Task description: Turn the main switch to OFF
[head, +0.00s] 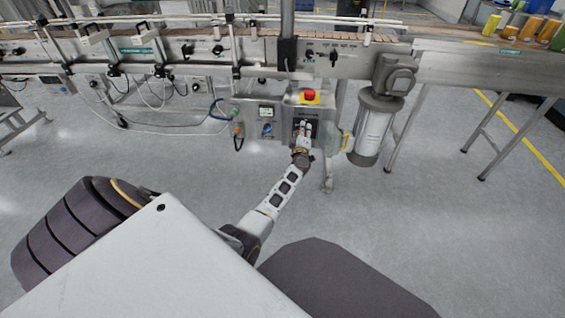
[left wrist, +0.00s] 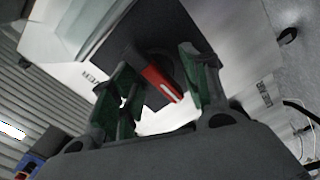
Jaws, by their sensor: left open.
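The main switch (left wrist: 155,78) shows in the left wrist view as a red handle with a white mark, on a dark plate. Its handle is tilted in the picture and lies between the green-padded fingers of my left gripper (left wrist: 158,72). The fingers are open, one on each side of the handle, and I see a gap on the right side. In the head view my left gripper (head: 303,127) reaches the front of the control box under the conveyor and hides the switch. My right gripper is not in view.
A red emergency stop button (head: 310,94) on a yellow base sits just above my left gripper. The conveyor (head: 190,50) runs above. The floor in front is clear.

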